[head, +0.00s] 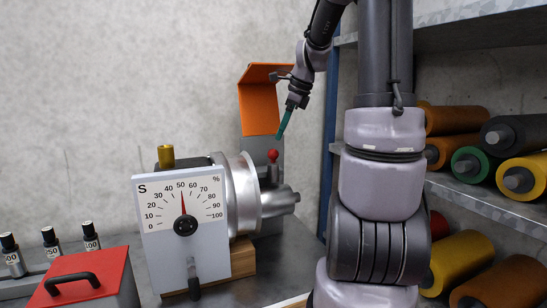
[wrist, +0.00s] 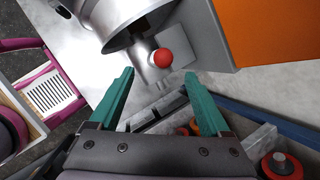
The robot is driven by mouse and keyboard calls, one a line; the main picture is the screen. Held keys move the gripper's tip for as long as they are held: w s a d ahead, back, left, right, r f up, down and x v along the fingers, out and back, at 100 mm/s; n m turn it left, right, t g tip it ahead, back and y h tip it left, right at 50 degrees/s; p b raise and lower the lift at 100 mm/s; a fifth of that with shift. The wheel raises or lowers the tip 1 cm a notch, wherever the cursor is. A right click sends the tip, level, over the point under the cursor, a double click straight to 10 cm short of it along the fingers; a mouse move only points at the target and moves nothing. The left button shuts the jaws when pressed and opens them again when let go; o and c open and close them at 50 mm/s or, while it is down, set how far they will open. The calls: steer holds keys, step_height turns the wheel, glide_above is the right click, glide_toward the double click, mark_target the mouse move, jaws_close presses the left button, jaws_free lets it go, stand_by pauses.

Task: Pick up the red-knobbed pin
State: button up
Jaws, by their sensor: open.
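The red-knobbed pin shows as a round red knob (head: 272,156) at the right end of the metal drum (head: 243,190) in the head view. In the wrist view the red knob (wrist: 163,58) lies just beyond my fingertips, roughly midway between them. The pin's shaft is mostly hidden below the knob. My gripper (head: 281,134) hangs above and slightly right of the knob in the head view. In the wrist view my gripper (wrist: 158,80) has its two green fingers spread wide with nothing between them. The fingers do not touch the knob.
An orange panel (head: 259,108) stands behind the drum, close to my gripper. A dial gauge (head: 182,200) stands in front of the drum. A red-lidded box (head: 85,277) and several small weights (head: 50,240) are at left. A shelf of rolls (head: 470,120) is at right.

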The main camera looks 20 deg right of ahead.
mark_target(275, 150)
steer(key=x, duration=0.9)
steer(key=shift+w+d+f, duration=0.1)
steer(key=shift+w+d, duration=0.05)
steer(key=shift+d, duration=0.25)
jaws_close()
step_height(275, 150, up, 7)
steer(key=shift+d+r, duration=0.15)
steer(key=shift+r, duration=0.05)
steer(key=s+d, duration=0.4)
steer(key=s, duration=0.4)
steer(key=s+d, duration=0.5)
steer(key=s, duration=0.2)
step_height(275, 150, up, 7)
steer(key=shift+s, duration=0.2)
